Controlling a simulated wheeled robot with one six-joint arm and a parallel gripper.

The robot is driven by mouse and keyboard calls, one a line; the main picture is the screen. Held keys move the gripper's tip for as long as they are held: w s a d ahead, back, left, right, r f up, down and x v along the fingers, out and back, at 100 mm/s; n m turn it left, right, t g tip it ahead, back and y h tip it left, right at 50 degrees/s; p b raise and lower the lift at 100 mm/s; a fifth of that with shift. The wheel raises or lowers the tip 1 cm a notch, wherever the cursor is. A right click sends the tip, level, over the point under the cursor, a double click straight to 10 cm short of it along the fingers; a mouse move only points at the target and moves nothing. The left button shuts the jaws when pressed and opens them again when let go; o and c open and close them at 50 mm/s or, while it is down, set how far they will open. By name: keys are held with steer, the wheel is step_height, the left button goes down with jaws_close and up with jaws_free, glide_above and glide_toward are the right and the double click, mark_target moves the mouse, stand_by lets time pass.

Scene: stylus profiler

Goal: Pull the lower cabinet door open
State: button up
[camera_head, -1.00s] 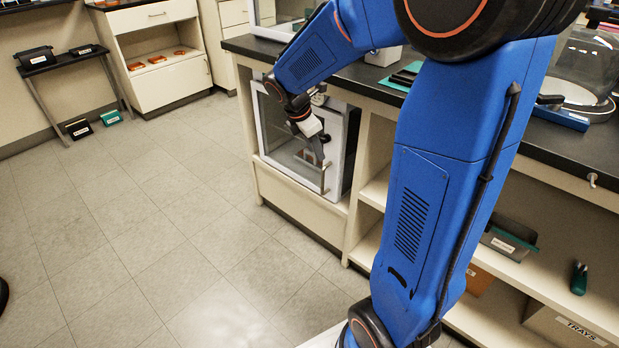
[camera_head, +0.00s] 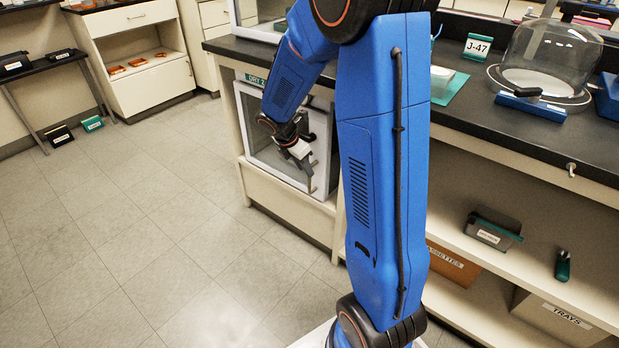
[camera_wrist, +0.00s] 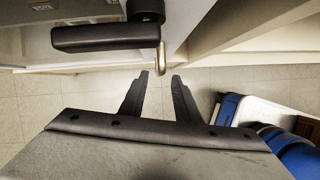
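The lower cabinet (camera_head: 241,125) sits below the bench top, with a pale-framed glass door and a green label above it. A thin metal handle (camera_head: 310,182) shows near the door's right side. My gripper (camera_head: 309,165) is in front of that side, close to the handle. In the wrist view the two dark fingers of my gripper (camera_wrist: 161,76) are spread apart, and the end of the brass-coloured handle (camera_wrist: 160,60) appears between their tips, with no clear contact. My arm hides the cabinet's right part. I cannot tell whether the door is ajar.
The dark bench top (camera_head: 480,115) runs to the right, bearing a glass dome (camera_head: 550,55) and a J-47 sign (camera_head: 478,46). Open shelves (camera_head: 470,235) below hold boxes. The tiled floor (camera_head: 130,230) left of the cabinet is clear. A small black table (camera_head: 45,72) stands far left.

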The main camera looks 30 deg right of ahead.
glide_above(310, 191)
steer(key=f, duration=0.6)
steer(key=shift+w+d, duration=0.1)
steer(key=shift+w, duration=0.25)
steer(key=shift+c, duration=0.2)
jaws_close()
